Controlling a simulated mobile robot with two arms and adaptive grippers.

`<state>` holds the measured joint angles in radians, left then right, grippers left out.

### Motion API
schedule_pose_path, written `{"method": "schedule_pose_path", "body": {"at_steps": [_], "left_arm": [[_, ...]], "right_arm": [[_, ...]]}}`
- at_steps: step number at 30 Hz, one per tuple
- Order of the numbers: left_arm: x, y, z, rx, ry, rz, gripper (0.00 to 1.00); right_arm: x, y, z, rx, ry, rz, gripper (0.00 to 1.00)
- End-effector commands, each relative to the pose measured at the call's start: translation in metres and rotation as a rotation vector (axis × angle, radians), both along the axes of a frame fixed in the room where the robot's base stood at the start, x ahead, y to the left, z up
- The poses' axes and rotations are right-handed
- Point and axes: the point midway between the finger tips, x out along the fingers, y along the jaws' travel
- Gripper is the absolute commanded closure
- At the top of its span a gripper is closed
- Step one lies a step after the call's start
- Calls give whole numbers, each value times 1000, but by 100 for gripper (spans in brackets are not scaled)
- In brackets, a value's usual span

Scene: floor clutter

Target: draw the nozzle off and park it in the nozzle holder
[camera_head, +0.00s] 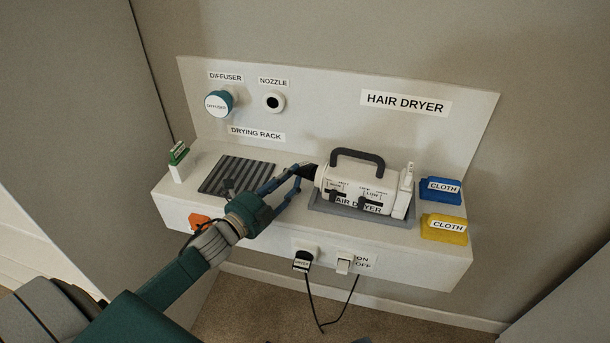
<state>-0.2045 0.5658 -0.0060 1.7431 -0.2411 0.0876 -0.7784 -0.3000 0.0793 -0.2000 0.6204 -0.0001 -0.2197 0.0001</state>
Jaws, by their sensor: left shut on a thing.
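The white hair dryer (340,185) lies on a grey tray (322,205), its dark handle on top. The black nozzle (309,171) is at the dryer's left end, touching it or very close to it. My left gripper (303,172) reaches in from the lower left and is shut on the nozzle. Its fingers hide part of the nozzle. The nozzle holder (281,103), a white round fitting with a dark centre, is on the back panel under the NOZZLE label (273,82) and is empty. My right gripper is out of view.
The diffuser (218,103) sits on the panel left of the nozzle holder. A ribbed drying rack (240,170) lies partly behind my arm. A green-topped brush-like item (178,160) stands left. A plug (302,261) hangs its cord in front.

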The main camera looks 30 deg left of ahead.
Motion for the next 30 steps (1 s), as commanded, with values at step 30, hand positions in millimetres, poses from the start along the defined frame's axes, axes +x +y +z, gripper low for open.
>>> {"method": "schedule_pose_path", "body": {"at_steps": [30], "left_arm": [[-4, 25, 0, 1, 0, 2, 100]], "right_arm": [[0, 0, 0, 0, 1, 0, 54]]}}
